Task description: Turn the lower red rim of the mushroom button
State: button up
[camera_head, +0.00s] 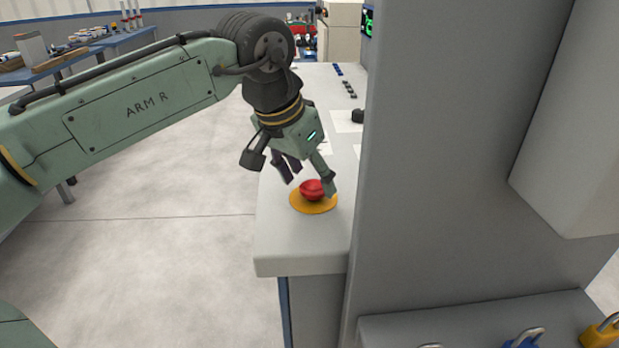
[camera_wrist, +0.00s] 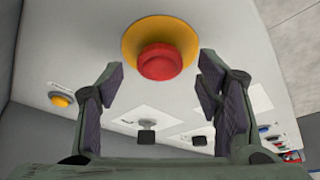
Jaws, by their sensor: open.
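The red mushroom button (camera_head: 312,189) sits on a round yellow base (camera_head: 300,204) on the light grey bench top, near its front end. In the wrist view the red button (camera_wrist: 160,62) and its yellow base (camera_wrist: 133,40) lie at the top centre, slightly beyond the fingertips. My gripper (camera_head: 310,178) is above the button, tilted down towards it. The lower rim of the button shows only partly. I cannot tell whether a fingertip touches the button in the head view.
A tall grey panel (camera_head: 430,180) stands close on the right of the bench. A small yellow button (camera_wrist: 61,100) and two dark knobs (camera_wrist: 146,137) (camera_wrist: 200,139) are on the same surface. Padlocks (camera_head: 600,333) sit at the lower right. Open floor (camera_head: 160,260) lies left.

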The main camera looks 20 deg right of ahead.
jog(key=shift+w+d+f, duration=0.1)
jog(key=shift+d+f, duration=0.1)
jog(key=shift+f, duration=0.35)
jog(key=c, duration=1.2)
jog(key=shift+r+p, duration=0.15)
jog(key=shift+p, duration=0.25)
